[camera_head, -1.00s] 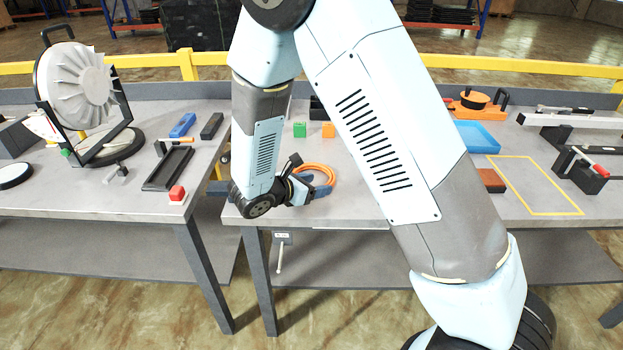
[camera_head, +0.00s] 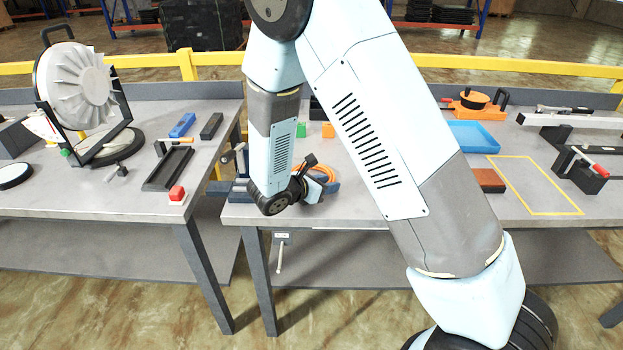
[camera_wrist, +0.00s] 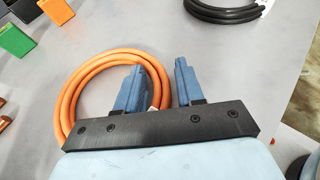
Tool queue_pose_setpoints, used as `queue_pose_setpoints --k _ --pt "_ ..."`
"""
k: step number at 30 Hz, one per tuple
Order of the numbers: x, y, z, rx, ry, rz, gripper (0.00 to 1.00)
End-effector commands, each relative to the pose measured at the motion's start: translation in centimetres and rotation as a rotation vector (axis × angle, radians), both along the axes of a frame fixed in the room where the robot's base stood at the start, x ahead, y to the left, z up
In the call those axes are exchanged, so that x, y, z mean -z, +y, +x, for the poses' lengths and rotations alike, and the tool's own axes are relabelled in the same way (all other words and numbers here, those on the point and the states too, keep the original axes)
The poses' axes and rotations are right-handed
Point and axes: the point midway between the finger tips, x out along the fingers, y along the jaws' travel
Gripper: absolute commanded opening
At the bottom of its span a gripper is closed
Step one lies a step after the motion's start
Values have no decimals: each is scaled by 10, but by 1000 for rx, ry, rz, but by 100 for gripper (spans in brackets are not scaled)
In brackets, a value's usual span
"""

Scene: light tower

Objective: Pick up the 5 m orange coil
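The orange coil (camera_wrist: 72,92) lies flat on the grey table in the wrist view. It also shows in the head view (camera_head: 326,168), partly hidden behind my wrist. My gripper (camera_wrist: 160,65) is open, with two blue fingers apart. In the wrist view the left finger overlaps the inside of the ring and the right finger is outside it. The coil's right side, with a pale label, shows in the gap between them. I cannot tell how high the fingertips are above the table. The near part of the coil is hidden by the gripper's black bar.
A black coil (camera_wrist: 222,10) lies beyond the gripper. A green block (camera_wrist: 14,40) and an orange block (camera_wrist: 56,10) stand at the upper left of the wrist view. A blue tray (camera_head: 474,136) is farther right. The table right of the fingers is clear.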

Motion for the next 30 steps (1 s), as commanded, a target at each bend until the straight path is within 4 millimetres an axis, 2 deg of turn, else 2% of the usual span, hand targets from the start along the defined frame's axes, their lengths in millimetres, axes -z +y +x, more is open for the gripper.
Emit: queue_pose_setpoints --k 1,10,23,26,30 --pt "0 0 0 0 1 1 28" --pt "1 0 0 0 1 1 0" --pt "-5 0 0 -1 -1 1 0" --pt "-15 0 0 0 -2 2 0" --pt "-36 1 -3 0 -3 3 0"
